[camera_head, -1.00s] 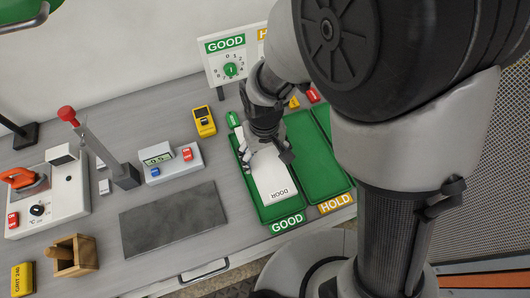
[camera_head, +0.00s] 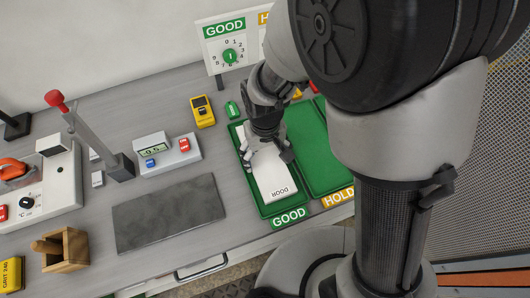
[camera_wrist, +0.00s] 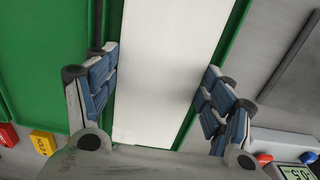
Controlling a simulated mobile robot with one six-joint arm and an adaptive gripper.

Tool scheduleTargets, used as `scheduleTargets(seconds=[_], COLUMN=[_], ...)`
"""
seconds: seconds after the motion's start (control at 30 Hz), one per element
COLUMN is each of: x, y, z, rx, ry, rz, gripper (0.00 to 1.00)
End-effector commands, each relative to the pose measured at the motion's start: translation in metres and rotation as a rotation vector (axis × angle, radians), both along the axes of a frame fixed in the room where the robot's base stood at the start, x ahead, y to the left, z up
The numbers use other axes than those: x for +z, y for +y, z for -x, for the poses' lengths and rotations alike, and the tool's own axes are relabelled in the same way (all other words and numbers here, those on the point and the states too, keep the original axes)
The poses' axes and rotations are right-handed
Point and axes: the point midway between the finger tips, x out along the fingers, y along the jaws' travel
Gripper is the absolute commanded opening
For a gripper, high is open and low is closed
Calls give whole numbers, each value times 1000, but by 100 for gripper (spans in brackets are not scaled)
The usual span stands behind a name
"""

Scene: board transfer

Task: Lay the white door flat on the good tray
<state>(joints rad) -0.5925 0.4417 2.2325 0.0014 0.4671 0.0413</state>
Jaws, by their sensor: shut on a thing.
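The white door (camera_head: 272,175) is a flat white panel marked DOOR. It lies over the green good tray (camera_head: 265,209), lengthwise, with its lettered end toward the GOOD label (camera_head: 289,216). My gripper (camera_head: 268,145) is shut on the door across its width near the far end. In the wrist view the door (camera_wrist: 165,75) runs between the blue finger pads, with the green tray floor (camera_wrist: 232,45) beside it. Whether the door touches the tray floor is not clear.
The green hold tray (camera_head: 318,150) adjoins on the right, partly behind my arm. On the left are a dark grey mat (camera_head: 168,212), a meter box (camera_head: 168,151) and a yellow device (camera_head: 203,111). A small green object (camera_head: 232,109) sits beyond the tray.

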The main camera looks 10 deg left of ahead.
Motion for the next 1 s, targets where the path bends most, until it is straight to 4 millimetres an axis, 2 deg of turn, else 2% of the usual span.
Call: scheduleTargets(seconds=[0.5,0.53,0.87,1.0], x=[-7,-7,-7,-7], y=[0,0,0,0], z=[0,0,0,0], rx=[0,0,0,0], ry=[0,0,0,0], rz=[0,0,0,0], gripper=[43,75,97,98])
